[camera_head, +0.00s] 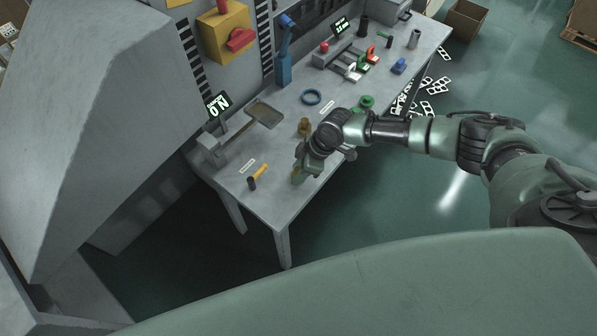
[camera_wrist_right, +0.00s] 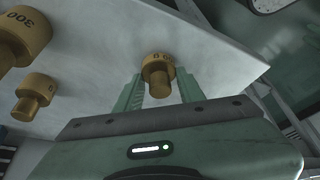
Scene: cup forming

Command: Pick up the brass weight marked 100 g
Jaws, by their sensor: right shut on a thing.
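My right gripper (camera_head: 299,174) is low over the near right part of the grey bench, largely covered by its own wrist in the head view. In the right wrist view its two fingers (camera_wrist_right: 160,95) are shut on a small brass weight (camera_wrist_right: 158,72), one on each side of its knob. Zeros show on the weight's rim; its full marking is not readable. A larger brass weight (camera_wrist_right: 24,40) marked 300 and a smaller brass weight (camera_wrist_right: 37,90) stand to the left in that view. My left gripper is not in view.
A machine stands on the left.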

